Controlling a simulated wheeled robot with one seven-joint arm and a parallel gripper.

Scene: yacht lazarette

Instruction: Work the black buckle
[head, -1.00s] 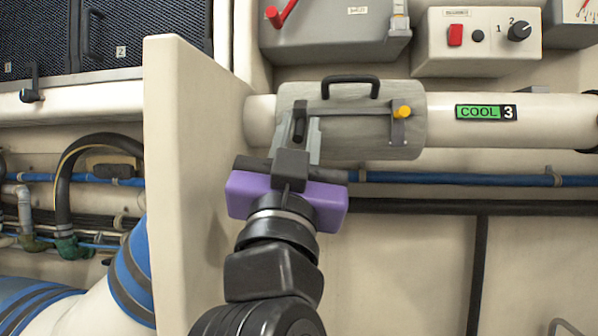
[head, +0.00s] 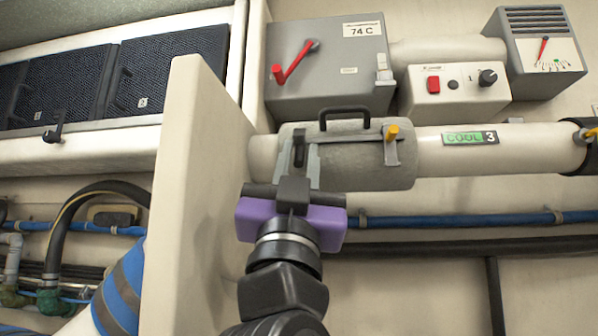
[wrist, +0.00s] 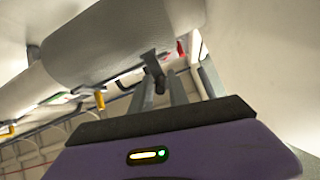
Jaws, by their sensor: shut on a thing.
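The black buckle (head: 299,150) is on the left part of a grey padded jacket (head: 350,170) wrapped around a pale horizontal pipe. My purple gripper (head: 300,168) reaches up to it from below, its fingers on either side of the buckle and shut on it. In the wrist view, the black buckle (wrist: 152,66) shows at the fingertips, close against the jacket (wrist: 120,42). The fingers partly hide it, so its latch position is unclear. A yellow buckle (head: 392,133) sits on the jacket's right part, apart from my gripper.
A black handle (head: 344,113) tops the jacket. A pale upright panel (head: 190,200) stands close left of my gripper. A grey box with a red lever (head: 293,62) and a switch box (head: 455,90) are above. A blue pipe (head: 460,220) runs below. Open space lies at lower right.

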